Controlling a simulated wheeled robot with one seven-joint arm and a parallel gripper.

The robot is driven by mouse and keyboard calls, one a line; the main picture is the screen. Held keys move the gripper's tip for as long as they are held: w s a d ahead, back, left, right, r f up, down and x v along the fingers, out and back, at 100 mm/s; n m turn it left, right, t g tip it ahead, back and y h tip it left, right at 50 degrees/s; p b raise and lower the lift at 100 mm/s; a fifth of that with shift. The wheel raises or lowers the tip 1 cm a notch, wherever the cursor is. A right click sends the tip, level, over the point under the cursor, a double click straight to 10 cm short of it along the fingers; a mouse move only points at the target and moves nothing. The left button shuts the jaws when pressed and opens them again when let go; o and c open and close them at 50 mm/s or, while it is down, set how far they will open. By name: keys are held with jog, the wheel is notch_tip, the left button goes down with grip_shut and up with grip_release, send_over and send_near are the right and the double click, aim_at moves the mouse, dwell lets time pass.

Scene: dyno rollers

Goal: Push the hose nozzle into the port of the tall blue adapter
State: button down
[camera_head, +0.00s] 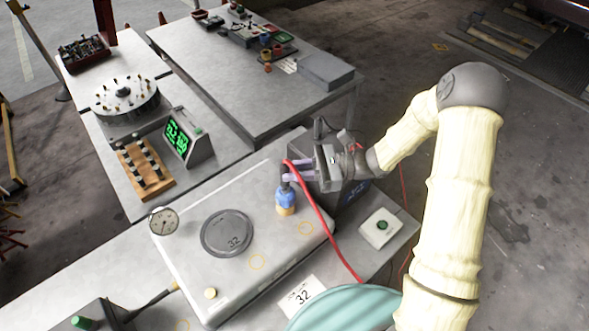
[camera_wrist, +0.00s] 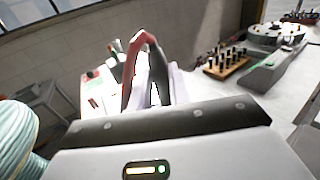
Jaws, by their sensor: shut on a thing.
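My gripper (camera_head: 290,172) is shut on the dark hose nozzle, with its pale lilac fingers pointing left in the head view. The red hose (camera_head: 318,211) loops over from the top of the nozzle and runs down to the lower right. The blue adapter (camera_head: 285,198) stands upright on a tan base on the grey box. The nozzle sits directly above the adapter in the head view; I cannot tell whether its tip is in the port. In the wrist view the hose (camera_wrist: 136,62) arches over between the fingers (camera_wrist: 160,88); the adapter is hidden there.
A teal round object (camera_head: 345,308) is in front. A wooden rack (camera_head: 145,167) and green display (camera_head: 178,138) stand behind.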

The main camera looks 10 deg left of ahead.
jog(key=shift+f, duration=0.35)
jog(key=c, duration=1.3)
grip_release()
jog(key=shift+w, duration=0.15)
jog(key=shift+o, duration=0.3)
jog(key=shift+a, duration=0.1)
jog(key=shift+s, duration=0.2)
jog(key=b+v, duration=0.5)
jog(key=v, duration=1.2)
